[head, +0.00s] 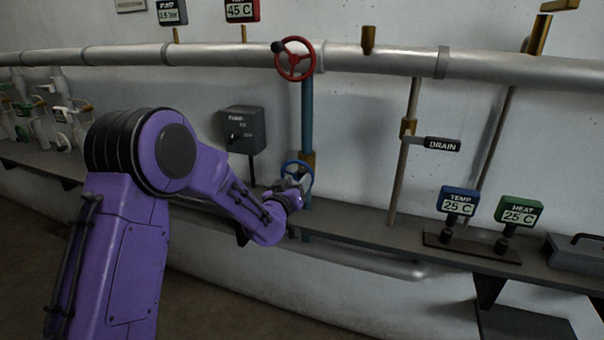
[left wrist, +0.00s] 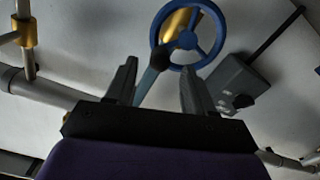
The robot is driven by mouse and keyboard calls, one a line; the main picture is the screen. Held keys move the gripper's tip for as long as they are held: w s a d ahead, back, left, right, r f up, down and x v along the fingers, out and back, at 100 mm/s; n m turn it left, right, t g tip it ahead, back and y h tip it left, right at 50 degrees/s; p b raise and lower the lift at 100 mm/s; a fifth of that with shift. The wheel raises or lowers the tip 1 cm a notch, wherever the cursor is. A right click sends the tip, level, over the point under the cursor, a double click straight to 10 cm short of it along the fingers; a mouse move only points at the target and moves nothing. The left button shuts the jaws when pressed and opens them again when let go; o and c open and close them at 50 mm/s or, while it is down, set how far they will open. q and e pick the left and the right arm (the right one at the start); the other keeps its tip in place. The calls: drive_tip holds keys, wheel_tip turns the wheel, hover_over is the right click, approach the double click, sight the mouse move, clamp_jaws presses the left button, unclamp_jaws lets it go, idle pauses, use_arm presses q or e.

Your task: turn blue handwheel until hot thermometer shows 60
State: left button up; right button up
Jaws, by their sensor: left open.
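The blue handwheel (head: 297,176) sits low on a blue vertical pipe, just above the shelf. In the left wrist view the blue handwheel (left wrist: 190,36) shows its ring and spokes beyond the fingertips. My left gripper (head: 290,185) is at the wheel in the head view, partly overlapping it. In the left wrist view my left gripper (left wrist: 158,75) has its fingers apart with nothing clearly held between them; contact with the rim cannot be told. The hot thermometer (head: 239,10), with a red housing at the top, reads 45 C. My right gripper is not in view.
A red handwheel (head: 295,59) is on the pale horizontal pipe (head: 490,67) above. A grey pump switch box (head: 244,130) hangs left of the blue wheel. A DRAIN handle (head: 442,144), a blue TEMP display (head: 458,203) and a green HEAT display (head: 519,212) stand right.

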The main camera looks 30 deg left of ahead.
sight(301, 177)
use_arm(q)
drive_tip(key=x, duration=0.5)
drive_tip(key=shift+p, duration=0.4)
drive_tip(key=shift+c, duration=0.3)
clamp_jaws()
drive_tip(key=shift+f+m, duration=0.1)
drive_tip(key=shift+m, duration=0.2)
drive_tip(key=shift+w+d+f+m+b, duration=0.15)
drive_tip(key=shift+f+m+b, duration=0.35)
drive_tip(key=shift+m+b, duration=0.6)
drive_tip(key=shift+s+d+f+m+b, duration=0.1)
drive_tip(key=shift+d+f+m+b, duration=0.3)
drive_tip(key=shift+m, duration=1.25)
drive_tip(key=shift+w+d+f+m+b, duration=0.1)
drive_tip(key=shift+f+m+b, duration=0.45)
drive_tip(key=shift+m+b, duration=0.65)
drive_tip(key=shift+m, duration=0.25)
